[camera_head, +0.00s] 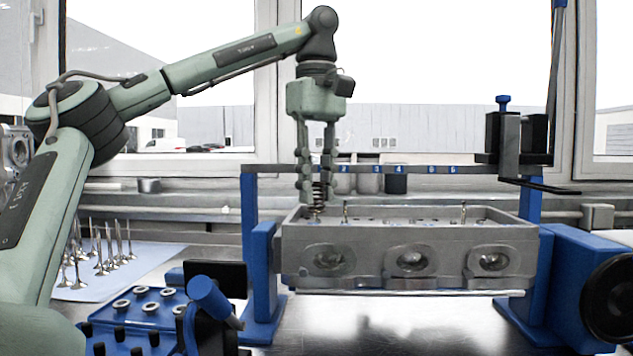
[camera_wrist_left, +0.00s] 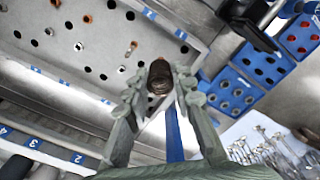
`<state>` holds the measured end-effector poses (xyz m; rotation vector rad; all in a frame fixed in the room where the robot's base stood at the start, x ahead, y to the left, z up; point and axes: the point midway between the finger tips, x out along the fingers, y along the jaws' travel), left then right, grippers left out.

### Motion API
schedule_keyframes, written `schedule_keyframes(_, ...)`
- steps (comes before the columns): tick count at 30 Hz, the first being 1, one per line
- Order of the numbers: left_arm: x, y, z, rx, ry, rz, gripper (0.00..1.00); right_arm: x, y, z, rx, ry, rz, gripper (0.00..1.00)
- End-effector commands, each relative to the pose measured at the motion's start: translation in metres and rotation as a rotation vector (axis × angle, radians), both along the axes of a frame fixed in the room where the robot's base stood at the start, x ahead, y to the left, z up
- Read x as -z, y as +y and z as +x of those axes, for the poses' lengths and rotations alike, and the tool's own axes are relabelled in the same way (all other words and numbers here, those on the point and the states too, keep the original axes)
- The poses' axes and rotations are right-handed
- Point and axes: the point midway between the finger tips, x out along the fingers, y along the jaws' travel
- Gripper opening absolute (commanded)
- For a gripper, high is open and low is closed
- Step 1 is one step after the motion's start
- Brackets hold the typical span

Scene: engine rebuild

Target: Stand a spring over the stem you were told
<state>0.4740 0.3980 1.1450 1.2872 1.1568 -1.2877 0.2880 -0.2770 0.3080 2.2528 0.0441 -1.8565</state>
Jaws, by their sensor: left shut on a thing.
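My left gripper (camera_head: 318,192) points down over the left end of the grey cylinder head (camera_head: 450,255), shut on a dark coil spring (camera_head: 320,196). The spring is upright, its lower end at about the height of the head's top rim. In the left wrist view the spring (camera_wrist_left: 160,78) sits between the fingertips of the left gripper (camera_wrist_left: 159,88). Whether a stem is inside the spring is hidden. One thin stem (camera_head: 345,212) stands just right of the gripper, another stem (camera_head: 463,211) farther right. In the wrist view a stem (camera_wrist_left: 130,48) shows apart from the spring.
A numbered rail (camera_head: 420,169) runs behind the head between blue stand posts (camera_head: 249,215). A black clamp-like fixture (camera_head: 510,140) stands at right. Several loose valves (camera_head: 110,250) stand on a pale mat at left, near a blue tray (camera_head: 130,320). A black wheel (camera_head: 610,300) is at far right.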

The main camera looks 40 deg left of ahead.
Motion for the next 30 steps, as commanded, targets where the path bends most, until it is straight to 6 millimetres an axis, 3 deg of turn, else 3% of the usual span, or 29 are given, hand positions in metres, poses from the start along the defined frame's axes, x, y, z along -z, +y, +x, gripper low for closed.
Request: schedule_keyframes(30,0.021,0.0,0.0,0.0,0.0,0.0,0.0,0.013,0.0,0.0,0.0,0.0,0.0,0.0)
